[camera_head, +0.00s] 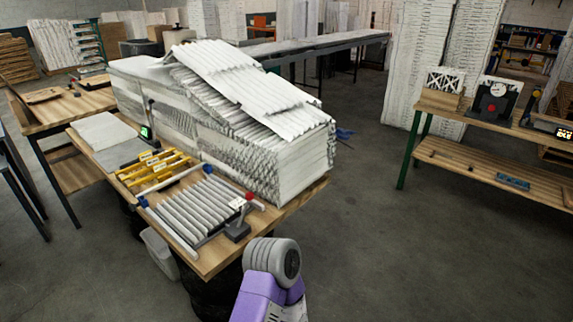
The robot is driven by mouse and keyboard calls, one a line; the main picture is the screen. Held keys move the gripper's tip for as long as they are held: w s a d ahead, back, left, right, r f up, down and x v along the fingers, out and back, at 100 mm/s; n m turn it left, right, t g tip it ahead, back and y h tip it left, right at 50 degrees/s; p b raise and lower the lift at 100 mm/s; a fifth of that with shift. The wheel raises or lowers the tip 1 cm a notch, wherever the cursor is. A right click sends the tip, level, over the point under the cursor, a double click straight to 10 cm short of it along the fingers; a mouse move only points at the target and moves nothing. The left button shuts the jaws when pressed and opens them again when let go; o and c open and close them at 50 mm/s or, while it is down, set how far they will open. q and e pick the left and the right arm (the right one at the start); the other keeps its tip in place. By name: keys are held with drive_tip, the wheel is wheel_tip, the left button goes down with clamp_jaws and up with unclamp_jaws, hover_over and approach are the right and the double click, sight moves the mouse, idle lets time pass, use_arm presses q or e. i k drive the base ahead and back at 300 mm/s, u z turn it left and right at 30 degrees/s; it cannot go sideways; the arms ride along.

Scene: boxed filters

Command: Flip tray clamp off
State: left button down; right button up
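A tray (163,229) with several pale pleated filter strips lies on the front part of a wooden table. At its right end stands a small dark clamp (238,229) with a white piece and a red knob on top. I cannot tell from here whether the clamp is on or off. Blue pieces sit at other corners of the tray. One of my arm links, purple with a grey joint, shows at the bottom, in front of the table. Neither of my grippers shows.
A large stack of pleated filter sheets (268,150) stands behind the tray. A yellow rack (152,170) is left of the tray. A grey bin (160,254) stands below the table. A wooden bench (440,101) stands at right; the floor between (400,240) is clear.

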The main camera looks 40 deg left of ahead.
sight(249, 196)
drive_tip(key=u, duration=0.75)
drive_tip(key=i, duration=1.5)
drive_tip(key=u, duration=0.45)
